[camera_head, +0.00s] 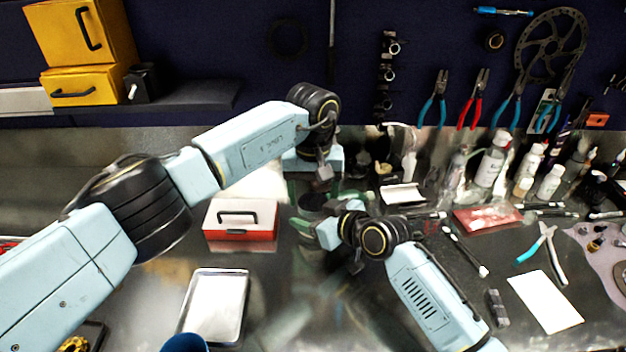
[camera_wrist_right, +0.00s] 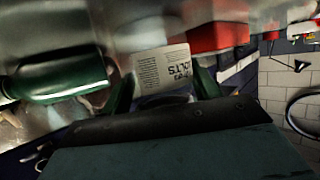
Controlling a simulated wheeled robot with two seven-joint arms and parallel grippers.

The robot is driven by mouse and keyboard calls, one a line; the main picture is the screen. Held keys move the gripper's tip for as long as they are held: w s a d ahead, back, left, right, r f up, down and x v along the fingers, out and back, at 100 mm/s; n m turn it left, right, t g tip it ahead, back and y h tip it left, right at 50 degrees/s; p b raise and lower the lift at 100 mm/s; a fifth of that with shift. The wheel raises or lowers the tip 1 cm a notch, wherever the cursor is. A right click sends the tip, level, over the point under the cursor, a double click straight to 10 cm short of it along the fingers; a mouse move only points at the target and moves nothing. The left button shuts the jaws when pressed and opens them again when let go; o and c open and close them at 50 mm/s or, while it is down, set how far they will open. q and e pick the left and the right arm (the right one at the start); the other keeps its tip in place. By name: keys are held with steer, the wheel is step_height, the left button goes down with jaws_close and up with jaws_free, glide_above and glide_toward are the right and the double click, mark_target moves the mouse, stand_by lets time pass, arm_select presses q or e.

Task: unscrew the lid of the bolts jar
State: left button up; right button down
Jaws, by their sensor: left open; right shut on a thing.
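The bolts jar (camera_wrist_right: 165,68) shows in the right wrist view as a white label with printed text reading "BOLTS", between the two dark green fingers of my right gripper (camera_wrist_right: 160,88). The right gripper is shut on the jar. In the head view a round dark top, apparently the jar's lid (camera_head: 312,203), sits just beyond the right gripper's hand. Most of the jar body is hidden in the head view.
A red and white box (camera_head: 240,234) stands left of the jar, with a metal tray (camera_head: 215,305) in front of it. Several bottles (camera_head: 492,160) stand at the back right. A white sheet (camera_head: 545,302) and pliers (camera_head: 545,245) lie at the right.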

arm_select(q)
steer(key=shift+f, duration=0.3)
steer(key=c, duration=0.8)
steer(key=n, duration=0.4)
steer(key=shift+r, duration=0.1)
steer(key=n, duration=1.3)
